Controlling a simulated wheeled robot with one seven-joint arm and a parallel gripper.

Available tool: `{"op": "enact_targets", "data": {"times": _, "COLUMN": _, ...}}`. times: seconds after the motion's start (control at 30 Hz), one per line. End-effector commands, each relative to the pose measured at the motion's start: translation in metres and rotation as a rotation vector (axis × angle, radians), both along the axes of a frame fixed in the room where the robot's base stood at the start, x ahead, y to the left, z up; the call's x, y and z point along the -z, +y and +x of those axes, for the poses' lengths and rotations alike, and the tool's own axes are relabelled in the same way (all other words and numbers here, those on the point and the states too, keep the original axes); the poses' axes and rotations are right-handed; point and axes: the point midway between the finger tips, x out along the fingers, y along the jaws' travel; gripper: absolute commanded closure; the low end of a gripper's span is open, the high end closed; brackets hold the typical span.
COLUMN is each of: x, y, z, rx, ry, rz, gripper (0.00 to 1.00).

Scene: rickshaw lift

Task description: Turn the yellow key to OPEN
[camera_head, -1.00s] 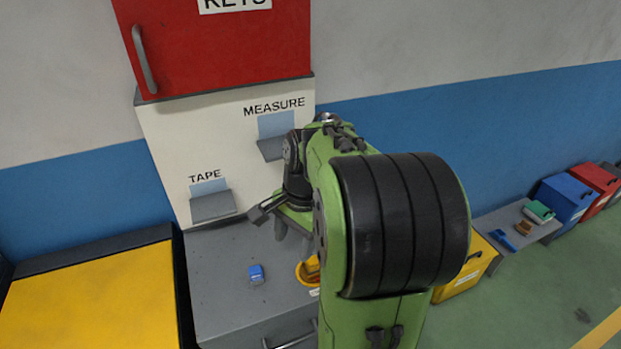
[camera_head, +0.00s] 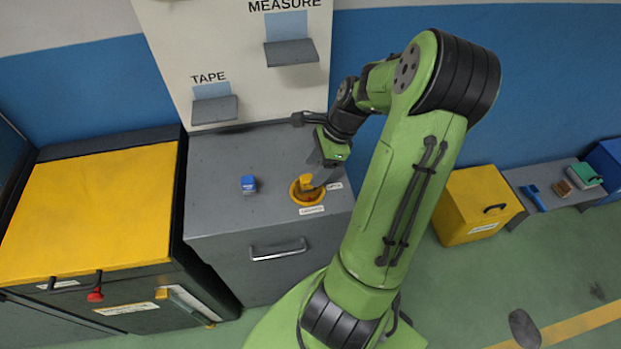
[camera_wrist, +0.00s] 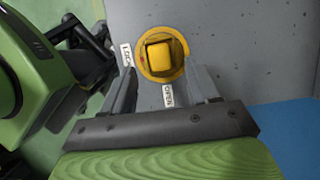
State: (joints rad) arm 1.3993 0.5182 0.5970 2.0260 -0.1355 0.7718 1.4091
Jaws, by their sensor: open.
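The yellow key (camera_head: 306,183) is a blocky knob in a round yellow ring on the top of the grey cabinet (camera_head: 222,217). It also shows in the wrist view (camera_wrist: 165,53). A white OPEN label (camera_head: 333,186) lies beside the ring, and a second white label (camera_head: 311,210) lies at its front; in the wrist view OPEN (camera_wrist: 168,95) is below the ring and the other label (camera_wrist: 127,54) is left. My gripper (camera_head: 316,178) is open above the key. In the wrist view the fingers (camera_wrist: 160,75) straddle the key's lower side; contact cannot be told.
A small blue block (camera_head: 248,185) stands on the cabinet left of the key. Wall shelves marked TAPE (camera_head: 215,110) and MEASURE (camera_head: 291,52) are behind. A yellow-topped cabinet (camera_head: 95,215) is at left. A yellow box (camera_head: 475,207) is on the floor at right.

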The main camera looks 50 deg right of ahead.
Motion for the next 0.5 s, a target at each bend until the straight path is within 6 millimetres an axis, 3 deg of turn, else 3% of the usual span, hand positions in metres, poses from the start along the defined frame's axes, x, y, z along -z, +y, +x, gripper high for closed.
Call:
{"op": "enact_targets", "data": {"times": 0.03, "x": 0.013, "y": 0.004, "z": 0.002, "rx": -0.003, "ry": 0.002, "rz": 0.005, "gripper": 0.40}}
{"op": "enact_targets", "data": {"times": 0.2, "x": 0.034, "y": 0.012, "z": 0.007, "rx": -0.002, "ry": 0.001, "rz": 0.002, "gripper": 0.40}}
{"op": "enact_targets", "data": {"times": 0.5, "x": 0.038, "y": 0.013, "z": 0.009, "rx": -0.001, "ry": 0.000, "rz": -0.001, "gripper": 0.40}}
